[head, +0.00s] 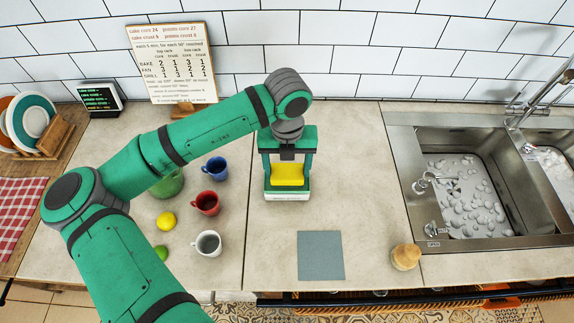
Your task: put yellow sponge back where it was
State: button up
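The yellow sponge (287,174) is on the counter's back part, right of the mugs. It shows inside a green frame, above a green and white base (287,194) with small print on its front. My gripper (287,180) is over it, pointing down, with green sides left and right of the sponge. The sides look close to the sponge's edges, but I cannot tell whether they press on it. I also cannot tell whether the sponge rests on the base or is held just above it.
A flat blue-grey square (320,256) lies in front on clear counter. Blue (215,168), red (207,203) and white (207,243) mugs, a lemon (166,219) and a lime (161,253) stand left. A round wooden-topped item (405,257) is near the sink (480,195).

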aim_at(287, 170)
jog(key=o, duration=0.4)
jog(key=shift+c, duration=0.2)
jog(key=shift+a, duration=0.1)
jog(key=shift+r, duration=0.15)
notch_tip(287, 170, up, 12)
dwell(0.5)
